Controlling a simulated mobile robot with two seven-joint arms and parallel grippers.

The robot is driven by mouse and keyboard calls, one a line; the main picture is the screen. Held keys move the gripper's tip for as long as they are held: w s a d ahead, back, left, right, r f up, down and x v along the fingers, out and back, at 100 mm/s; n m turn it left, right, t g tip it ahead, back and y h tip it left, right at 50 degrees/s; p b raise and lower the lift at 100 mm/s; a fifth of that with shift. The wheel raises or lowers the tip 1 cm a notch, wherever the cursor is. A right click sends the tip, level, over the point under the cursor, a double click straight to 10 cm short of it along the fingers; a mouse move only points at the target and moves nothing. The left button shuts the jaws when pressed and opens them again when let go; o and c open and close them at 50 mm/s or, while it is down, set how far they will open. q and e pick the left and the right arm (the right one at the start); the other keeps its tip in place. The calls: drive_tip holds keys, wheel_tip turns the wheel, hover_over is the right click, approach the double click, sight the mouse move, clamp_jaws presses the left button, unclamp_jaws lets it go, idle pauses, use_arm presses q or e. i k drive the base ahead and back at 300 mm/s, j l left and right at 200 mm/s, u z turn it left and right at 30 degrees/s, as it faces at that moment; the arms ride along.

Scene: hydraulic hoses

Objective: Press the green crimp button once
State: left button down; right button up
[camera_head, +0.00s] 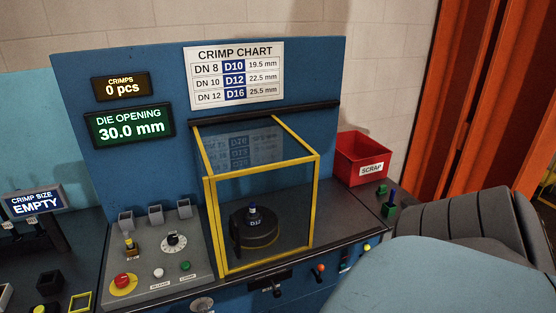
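The green crimp button (185,266) is the right one of the small buttons on the sloped grey control panel (203,286), in front of the blue machine. A white button (158,272) sits to its left, and a red emergency stop (122,281) on a yellow base is farther left. A white-scaled dial (174,241) is above the green button. Nothing covers the green button. The counter display (121,87) reads CRIMPS 0 pcs. The die opening display (130,126) reads 30.0 mm. Neither gripper shows.
A yellow-framed clear guard (316,200) stands right of the panel, around a dark crimp head (257,238) marked D12. A red scrap bin (350,165) is behind right. A crimp size display (34,202) reads EMPTY at left. Grey arm parts of mine fill the lower right.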

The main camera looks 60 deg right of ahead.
sight(185, 265)
drive_tip(key=z, duration=1.55)
